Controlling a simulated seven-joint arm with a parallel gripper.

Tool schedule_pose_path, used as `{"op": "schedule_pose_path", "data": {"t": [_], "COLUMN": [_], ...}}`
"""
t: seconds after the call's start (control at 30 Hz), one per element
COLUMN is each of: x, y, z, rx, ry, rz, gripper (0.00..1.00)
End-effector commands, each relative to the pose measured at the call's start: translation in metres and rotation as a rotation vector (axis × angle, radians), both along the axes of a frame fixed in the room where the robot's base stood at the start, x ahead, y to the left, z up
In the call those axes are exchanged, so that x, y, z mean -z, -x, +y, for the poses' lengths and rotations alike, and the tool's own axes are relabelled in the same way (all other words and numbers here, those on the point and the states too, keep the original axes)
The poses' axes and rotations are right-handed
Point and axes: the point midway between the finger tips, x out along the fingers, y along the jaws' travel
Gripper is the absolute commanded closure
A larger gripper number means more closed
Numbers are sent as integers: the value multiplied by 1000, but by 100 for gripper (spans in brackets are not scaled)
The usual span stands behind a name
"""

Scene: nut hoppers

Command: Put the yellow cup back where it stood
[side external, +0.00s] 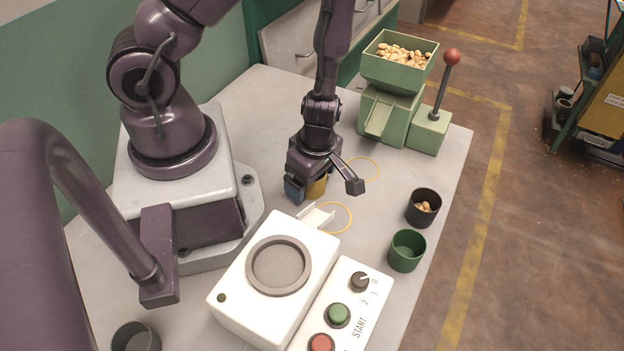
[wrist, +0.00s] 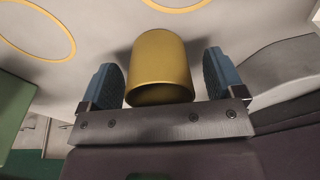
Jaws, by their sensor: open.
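The yellow cup (side external: 318,189) is on the grey table below my gripper (side external: 325,187), mostly covered by it in the side view. In the wrist view, the cup (wrist: 160,62) lies between my two blue-padded fingers, with a gap on each side. My gripper is open and not closed on it. Two thin yellow rings mark the table: one right of the gripper (side external: 375,163) and one nearer the white machine (side external: 349,222). The cup appears outside both rings. What is inside the cup cannot be told.
A green hopper (side external: 398,72) full of nuts, with a red-knobbed lever (side external: 441,85), stands at the back. A black cup (side external: 422,208) with nuts and a green cup (side external: 407,250) stand at right. The white machine (side external: 235,295) and button panel (side external: 343,290) are in front; a grey cup (side external: 136,338) is front left.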

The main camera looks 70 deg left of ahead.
Motion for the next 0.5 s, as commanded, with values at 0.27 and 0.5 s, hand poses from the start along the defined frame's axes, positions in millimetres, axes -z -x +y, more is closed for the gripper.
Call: {"op": "schedule_pose_path", "data": {"t": [0.27, 0.5], "x": [0, 0], "y": [0, 0], "z": [0, 0], "rx": [0, 0], "ry": [0, 0], "rz": [0, 0], "gripper": [28, 73]}}
